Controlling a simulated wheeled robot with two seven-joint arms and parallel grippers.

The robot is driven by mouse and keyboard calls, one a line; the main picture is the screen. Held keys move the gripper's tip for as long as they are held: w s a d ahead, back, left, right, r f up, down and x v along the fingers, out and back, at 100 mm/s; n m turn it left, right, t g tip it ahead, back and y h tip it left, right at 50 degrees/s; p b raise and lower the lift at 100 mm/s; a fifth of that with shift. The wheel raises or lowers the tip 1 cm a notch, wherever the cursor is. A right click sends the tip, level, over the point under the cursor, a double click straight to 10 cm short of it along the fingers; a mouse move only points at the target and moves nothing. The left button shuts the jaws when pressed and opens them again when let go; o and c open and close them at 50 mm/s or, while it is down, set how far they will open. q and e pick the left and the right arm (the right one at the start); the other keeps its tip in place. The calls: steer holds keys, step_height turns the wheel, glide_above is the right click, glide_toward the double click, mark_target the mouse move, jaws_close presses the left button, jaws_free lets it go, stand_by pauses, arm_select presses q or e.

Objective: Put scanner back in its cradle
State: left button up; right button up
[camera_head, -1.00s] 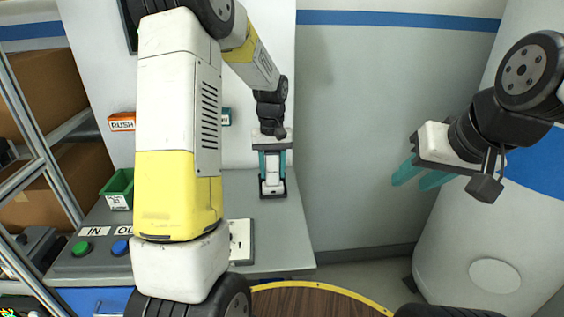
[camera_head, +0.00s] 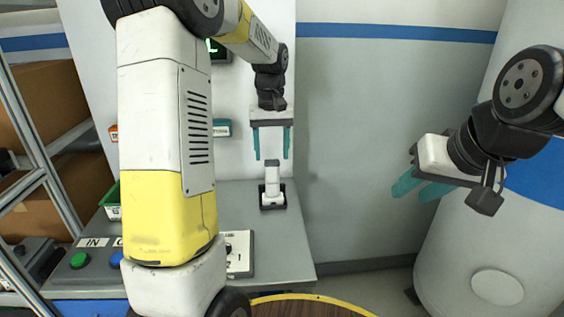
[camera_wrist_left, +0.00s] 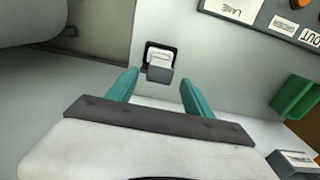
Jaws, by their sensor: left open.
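The white and grey scanner (camera_head: 271,180) stands upright in its black cradle (camera_head: 272,206), near the right edge of the grey bench. In the left wrist view the scanner (camera_wrist_left: 160,66) sits inside the dark frame of the cradle (camera_wrist_left: 150,46). My left gripper (camera_head: 272,158) is open and empty, with its teal fingers pointing down just above the scanner, apart from it. My right gripper (camera_head: 418,190) hangs at the right, away from the bench, its teal fingers spread with a gap between them.
The grey bench (camera_head: 295,245) holds a white plate (camera_head: 240,252), a control box with a green button (camera_head: 80,260) and a blue button, and a green bin (camera_head: 112,208). A round brown table top (camera_head: 310,309) is in front. Metal shelving with cardboard boxes (camera_head: 40,90) stands at left.

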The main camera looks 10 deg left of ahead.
arm_select(q)
steer(key=shift+r, duration=0.85)
steer(key=s+d+r+m+t+h, duration=0.1)
steer(key=s+r+m+t, duration=0.1)
steer(key=s, duration=1)
steer(key=s+d+r+m+t+h, duration=0.1)
steer(key=s+r+t, duration=0.3)
steer(key=s, duration=0.8)
steer(key=shift+s+m, duration=0.15)
steer(key=shift+m, duration=0.25)
steer(key=shift+d, duration=0.1)
